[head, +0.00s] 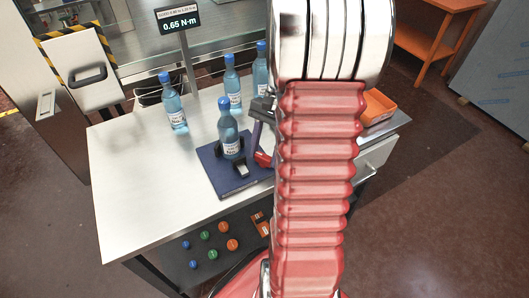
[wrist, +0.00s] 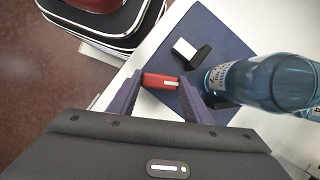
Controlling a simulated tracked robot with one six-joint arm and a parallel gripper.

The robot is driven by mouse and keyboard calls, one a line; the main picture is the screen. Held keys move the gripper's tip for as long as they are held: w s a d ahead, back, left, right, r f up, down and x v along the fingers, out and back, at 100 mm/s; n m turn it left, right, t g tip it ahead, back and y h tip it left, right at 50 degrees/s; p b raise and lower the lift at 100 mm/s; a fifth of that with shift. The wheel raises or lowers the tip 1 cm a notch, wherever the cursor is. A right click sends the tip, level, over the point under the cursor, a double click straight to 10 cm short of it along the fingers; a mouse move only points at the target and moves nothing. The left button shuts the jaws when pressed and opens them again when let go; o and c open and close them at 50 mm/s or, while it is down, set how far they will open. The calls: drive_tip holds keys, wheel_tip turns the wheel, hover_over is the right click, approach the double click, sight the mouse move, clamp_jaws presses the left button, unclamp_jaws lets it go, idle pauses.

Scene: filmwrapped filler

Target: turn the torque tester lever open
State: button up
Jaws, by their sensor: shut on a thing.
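The torque tester is a dark blue plate (head: 215,174) on the white table; the plate also shows in the wrist view (wrist: 222,45). A blue water bottle (head: 229,134) stands upright on it between dark pads, and fills the right of the wrist view (wrist: 262,82). The red lever (wrist: 160,81) lies between the fingertips of my gripper (wrist: 160,84), which is shut on it. In the head view the red lever end (head: 262,159) shows at the plate's right edge, partly hidden by my arm. A display (head: 180,24) reads 0.65 N·m.
Several more bottles (head: 173,103) stand on the table behind the plate. An orange bin (head: 377,107) sits at the table's right end. The table's left part (head: 130,185) is clear. Coloured caps (head: 205,235) show below the front edge.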

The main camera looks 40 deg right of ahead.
drive_tip(key=shift+w+d+n+g, duration=0.1)
drive_tip(key=shift+w+n+g, duration=0.1)
drive_tip(key=shift+n, duration=0.5)
drive_tip(key=shift+w+n+g, duration=0.1)
drive_tip(key=shift+n+g, duration=0.1)
drive_tip(key=shift+n, duration=0.5)
drive_tip(key=shift+r+h, duration=0.1)
drive_tip(key=shift+h, duration=0.2)
drive_tip(key=o, duration=1.1)
drive_tip(key=shift+s, duration=0.1)
drive_tip(key=shift+c, duration=0.2)
drive_tip(key=v, duration=0.7)
drive_tip(key=shift+d+r, duration=0.15)
drive_tip(key=shift+r, duration=0.2)
